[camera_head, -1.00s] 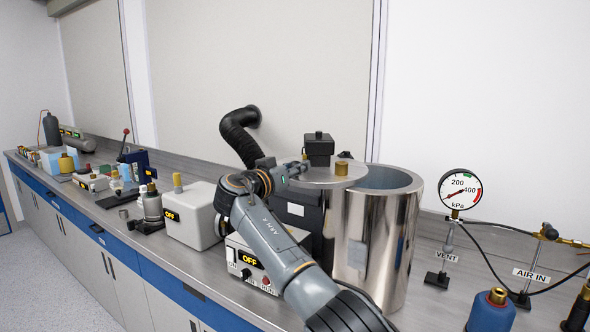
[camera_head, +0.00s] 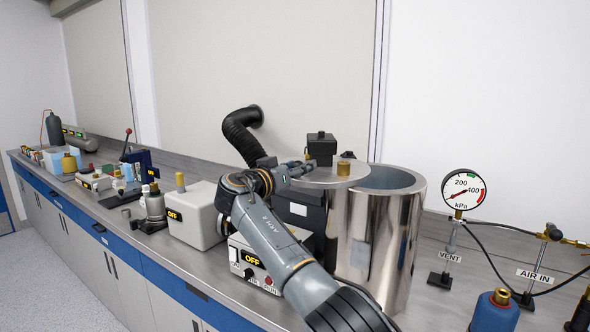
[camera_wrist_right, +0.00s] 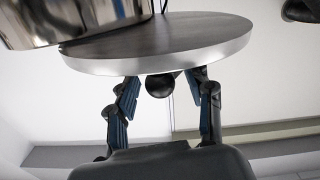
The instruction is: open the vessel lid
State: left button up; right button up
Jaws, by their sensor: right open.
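The vessel (camera_head: 398,250) is a tall shiny steel cylinder on the bench. Its round flat lid (camera_head: 318,181) is swung to the left, leaving the vessel's mouth largely uncovered. A brass knob (camera_head: 343,168) stands on the lid near the vessel's rim. My right gripper (camera_head: 298,169) is at the lid's left edge. In the right wrist view the lid (camera_wrist_right: 170,50) shows edge-on in front of the gripper (camera_wrist_right: 160,90). Its fingers are open, spread on either side of a dark round knob (camera_wrist_right: 160,84) by the lid's rim. My left gripper is not in view.
A black box (camera_head: 321,148) shows behind the lid. A black hose (camera_head: 239,130) comes from the wall. A white control box (camera_head: 250,265) reads OFF, close to my arm. A pressure gauge (camera_head: 463,190) and fittings stand at the right. Several devices line the bench at left.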

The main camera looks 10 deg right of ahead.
jog(key=shift+s+a, duration=0.35)
jog(key=shift+a, duration=0.1)
jog(key=v, duration=1.1)
jog(key=shift+d, duration=0.1)
